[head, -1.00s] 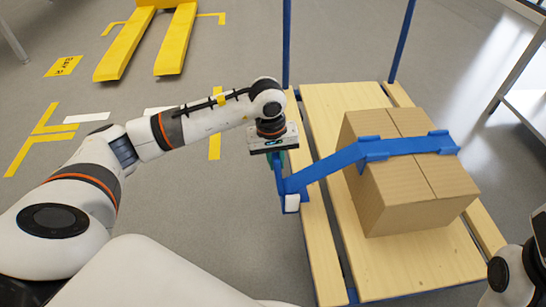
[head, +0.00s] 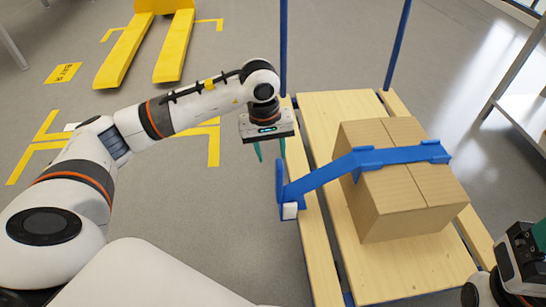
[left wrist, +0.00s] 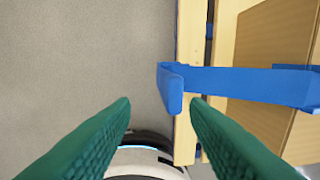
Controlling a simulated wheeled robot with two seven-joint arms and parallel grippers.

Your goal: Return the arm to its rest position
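My left arm comes in from the left in the head view. Its gripper (head: 269,150) hangs fingers-down, left of the wooden cart's near left edge. In the left wrist view its two green fingers (left wrist: 160,112) are spread wide with nothing between them. The blue strap (head: 335,170) runs over the cardboard box (head: 400,205) and down to a blue upright end with a white block on the cart's left edge. The strap end also shows ahead of the fingers in the left wrist view (left wrist: 172,88), apart from them. My right gripper (head: 525,255) is partly in view at the lower right corner; its fingertips are cut off.
The wooden cart (head: 315,130) has blue posts (head: 398,45) at its far end. A yellow pallet jack (head: 175,45) stands at the back left on grey floor with yellow markings. A white table (head: 525,105) is at the right. Floor left of the cart is clear.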

